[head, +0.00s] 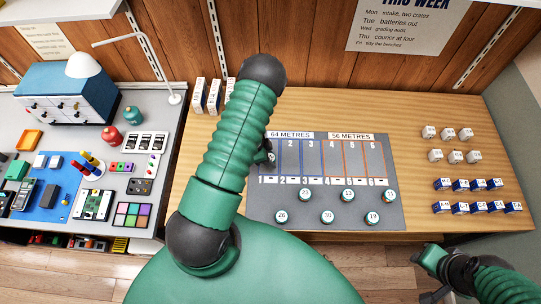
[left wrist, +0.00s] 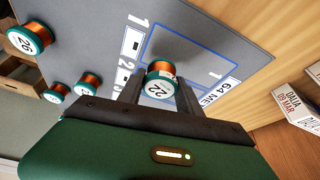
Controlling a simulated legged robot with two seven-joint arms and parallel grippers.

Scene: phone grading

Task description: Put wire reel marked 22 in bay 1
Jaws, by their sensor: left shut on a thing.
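The wire reel marked 22 (left wrist: 160,82), with copper wire and green flanges, is between the fingers of my left gripper (left wrist: 157,92), which is shut on it. In the left wrist view the reel is at the near edge of the blue-outlined bay 1 (left wrist: 190,48); I cannot tell whether it touches the mat. In the head view my left gripper (head: 265,153) is over the left end of the bays, mostly hidden by my arm. My right gripper (head: 430,260) is low at the right, off the table's front; its jaw state is unclear.
The grey mat (head: 395,218) has blue bays at left, orange bays at right. Several other numbered reels stand along its front, including one marked 30 (head: 327,216). White boxes (head: 448,133) and blue-and-white boxes (head: 460,208) stand right. Upright white boxes (head: 199,95) stand behind my left arm.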

